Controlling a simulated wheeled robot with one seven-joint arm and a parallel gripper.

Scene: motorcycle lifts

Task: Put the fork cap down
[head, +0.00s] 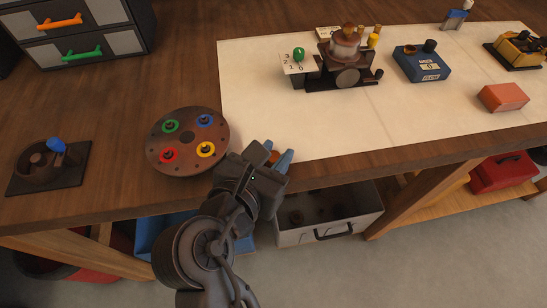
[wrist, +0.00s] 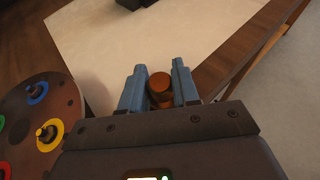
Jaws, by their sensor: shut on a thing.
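The fork cap (wrist: 160,84) is a small copper-brown round piece between the blue fingers of my gripper (wrist: 159,88) in the wrist view. My gripper is shut on it. In the head view my gripper (head: 281,156) is over the front edge of the bench, by the near left corner of the pale mat. Only a bit of the fork cap (head: 270,148) shows there. Its lower part is hidden, and I cannot tell its height above the bench.
A round plate (head: 187,141) with coloured rings is just left of my gripper. The pale mat (head: 255,95) has bare room near me. Farther back are a brown device (head: 345,65), a blue scale box (head: 421,65) and a red block (head: 503,98). A grey drawer (head: 330,218) is below.

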